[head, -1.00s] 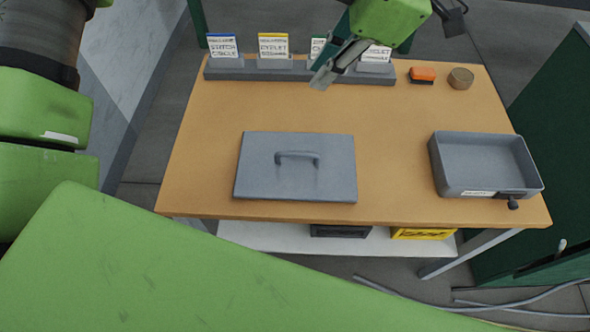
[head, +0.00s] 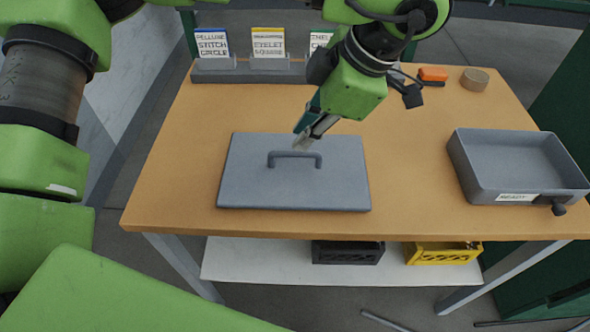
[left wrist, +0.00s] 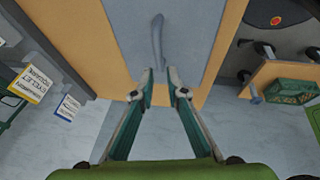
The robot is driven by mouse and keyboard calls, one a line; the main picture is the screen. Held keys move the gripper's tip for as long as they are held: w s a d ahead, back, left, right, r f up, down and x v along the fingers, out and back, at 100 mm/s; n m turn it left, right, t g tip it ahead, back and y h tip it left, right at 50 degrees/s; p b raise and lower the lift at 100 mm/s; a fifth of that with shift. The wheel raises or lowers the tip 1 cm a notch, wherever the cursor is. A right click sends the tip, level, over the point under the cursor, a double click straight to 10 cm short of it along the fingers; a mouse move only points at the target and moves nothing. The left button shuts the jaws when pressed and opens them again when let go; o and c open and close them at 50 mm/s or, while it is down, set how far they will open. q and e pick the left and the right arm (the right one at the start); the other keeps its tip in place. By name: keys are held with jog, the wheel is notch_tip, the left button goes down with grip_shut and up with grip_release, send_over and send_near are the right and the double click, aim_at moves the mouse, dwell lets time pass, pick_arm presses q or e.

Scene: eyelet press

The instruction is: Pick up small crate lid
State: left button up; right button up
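The small crate lid (head: 245,190) is a flat grey rectangle lying on the wooden table. Its raised bar handle (head: 283,155) stands near the lid's middle. My left gripper (head: 303,142) is above the lid, close to the right end of the handle, pointing down. In the left wrist view the left gripper (left wrist: 160,76) has its fingertips apart with nothing between them. The handle (left wrist: 158,38) lies just beyond the tips, over the lid (left wrist: 185,45). No contact with the handle shows. My right gripper is not in view.
A grey open crate (head: 520,165) with a white label stands at the table's right. A card rack (head: 235,72) runs along the back. An orange block (head: 433,74) and a round brown piece (head: 475,79) lie at the back right. Black (head: 347,253) and yellow (head: 440,254) crates sit below.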

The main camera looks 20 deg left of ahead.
aim_at(287, 151)
pick_arm(q)
jog(key=x, duration=0.7)
jog(key=shift+a, duration=0.1)
jog(key=shift+w+a+f+b, duration=0.1)
jog(key=shift+a+f+b, duration=0.15)
jog(key=shift+f, duration=0.25)
grip_shut()
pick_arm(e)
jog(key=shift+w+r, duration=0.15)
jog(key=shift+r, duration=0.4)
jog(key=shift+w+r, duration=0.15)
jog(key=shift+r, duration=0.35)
pick_arm(q)
jog(key=shift+r, duration=0.15)
